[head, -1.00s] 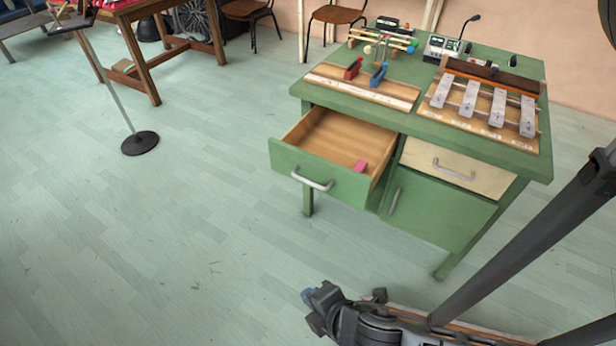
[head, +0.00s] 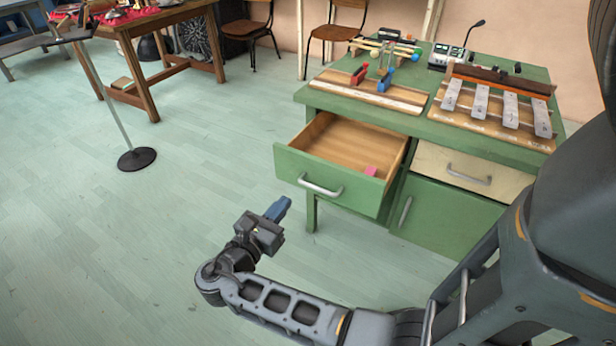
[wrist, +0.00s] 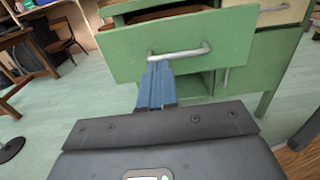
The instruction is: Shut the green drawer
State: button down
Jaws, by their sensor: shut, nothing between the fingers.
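The green drawer (head: 330,184) is pulled out of the left side of the green desk (head: 570,95). Its silver handle (head: 320,186) is on the front panel, and a small pink block (head: 370,171) lies inside at the front right. My gripper (head: 279,209) is shut and empty, its blue fingers pointing at the drawer from the front and below the handle. In the wrist view the fingers (wrist: 158,85) point at the drawer front (wrist: 125,48), with their tips overlapping the area just under the handle (wrist: 180,53). I cannot tell whether they touch.
A cream drawer (head: 500,182) and a green cupboard door (head: 440,212) sit flush beside the open drawer. A metal bar instrument (head: 495,107) stands on the desk. A stand with a round base (head: 137,159) is at left. The floor before the desk is clear.

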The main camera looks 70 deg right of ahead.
aim_at(314, 168)
jog(key=x, duration=1.2)
jog(key=shift+d, duration=0.1)
jog(key=shift+d, duration=0.1)
jog(key=shift+d, duration=0.2)
jog(key=b+x, duration=0.2)
jog(key=x, duration=2)
jog(key=shift+d+b, duration=0.2)
jog(key=shift+b, duration=0.2)
jog(key=shift+s+d, duration=0.1)
jog(key=shift+d, duration=0.45)
jog(key=shift+d+r, duration=0.1)
jog(key=shift+r, duration=0.05)
jog(key=shift+s+d+r, duration=0.1)
jog(key=shift+s, duration=0.05)
